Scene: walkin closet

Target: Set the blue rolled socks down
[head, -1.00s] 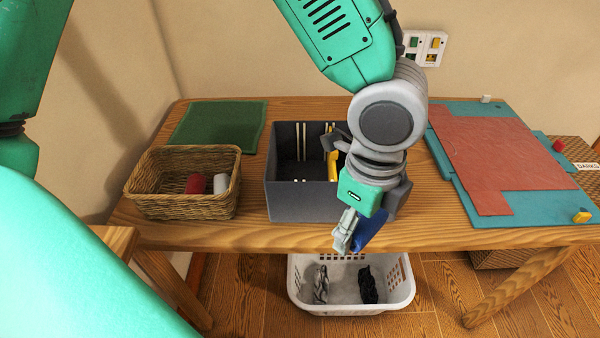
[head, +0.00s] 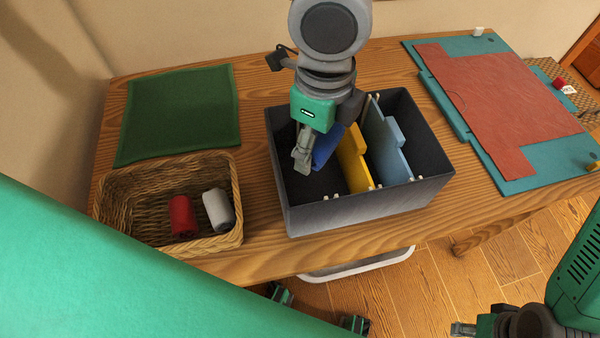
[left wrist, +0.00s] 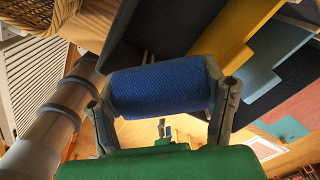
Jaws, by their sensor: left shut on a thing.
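The blue rolled socks (head: 327,147) are in my left gripper (head: 312,155), over or just inside the left part of the grey box (head: 330,215). In the left wrist view the blue roll (left wrist: 160,88) lies crosswise between the two fingers, which press on its ends. A yellow divider (head: 354,160) stands just right of the socks, and a light blue divider (head: 385,142) is further right. I cannot tell whether the socks touch the box floor. My right gripper (head: 464,329) is partly in view at the bottom right, and its jaws are unclear.
A wicker basket (head: 130,200) with a red roll (head: 183,216) and a white roll (head: 218,209) is left of the box. A green mat (head: 180,112) lies behind it. A teal board (head: 480,150) with a red sheet (head: 485,100) is at the right. A white basket (head: 360,264) is below the table.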

